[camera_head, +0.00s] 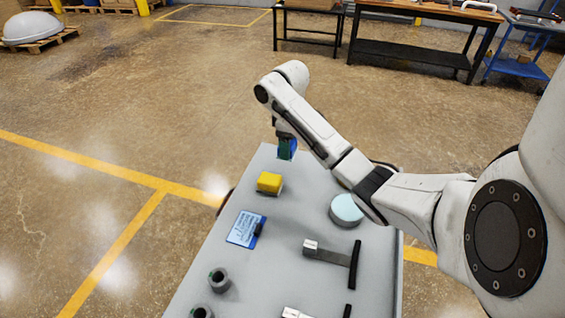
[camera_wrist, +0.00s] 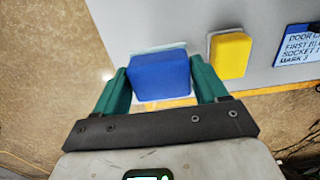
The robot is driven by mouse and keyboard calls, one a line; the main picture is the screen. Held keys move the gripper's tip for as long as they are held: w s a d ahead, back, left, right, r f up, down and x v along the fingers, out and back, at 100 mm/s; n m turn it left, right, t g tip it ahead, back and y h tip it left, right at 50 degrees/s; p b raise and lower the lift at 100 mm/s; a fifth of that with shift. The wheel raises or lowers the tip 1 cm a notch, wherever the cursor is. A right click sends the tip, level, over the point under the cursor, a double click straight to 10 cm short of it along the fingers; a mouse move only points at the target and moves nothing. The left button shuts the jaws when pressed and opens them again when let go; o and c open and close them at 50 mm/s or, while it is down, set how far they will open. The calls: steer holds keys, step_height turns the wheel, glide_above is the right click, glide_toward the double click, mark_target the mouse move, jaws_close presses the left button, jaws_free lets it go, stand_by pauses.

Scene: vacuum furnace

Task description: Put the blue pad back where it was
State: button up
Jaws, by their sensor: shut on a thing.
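The blue pad (camera_wrist: 160,77) is held between the green fingers of my gripper (camera_wrist: 161,72) in the wrist view. In the head view the blue pad (camera_head: 293,148) shows partly behind the fingers of my gripper (camera_head: 285,148), at the far end of the grey top (camera_head: 310,194). A pale patch (camera_wrist: 158,48) shows just past the pad's edge in the wrist view. I cannot tell whether the pad touches the top. A yellow pad (camera_head: 270,183) lies apart from it on the top; it also shows in the wrist view (camera_wrist: 229,55).
A blue printed card (camera_head: 243,228), a round light-blue-topped piece (camera_head: 346,209), a dark T-shaped tool (camera_head: 335,257) and grey rings (camera_head: 219,280) are on the top nearer me. The top's far edge lies close to my gripper, with open floor beyond.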

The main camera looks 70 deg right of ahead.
steer(key=w+f, duration=0.2)
steer(key=shift+w+d+f, duration=0.1)
steer(key=shift+d+f, duration=0.25)
steer(key=shift+d, duration=0.05)
steer(key=shift+f+p, duration=0.4)
steer(key=shift+f, duration=1.2)
steer(key=o, duration=0.9)
steer(key=shift+o, duration=0.2)
step_height(320, 180, up, 12)
steer(key=shift+r+p, duration=0.1)
steer(key=shift+p, duration=0.9)
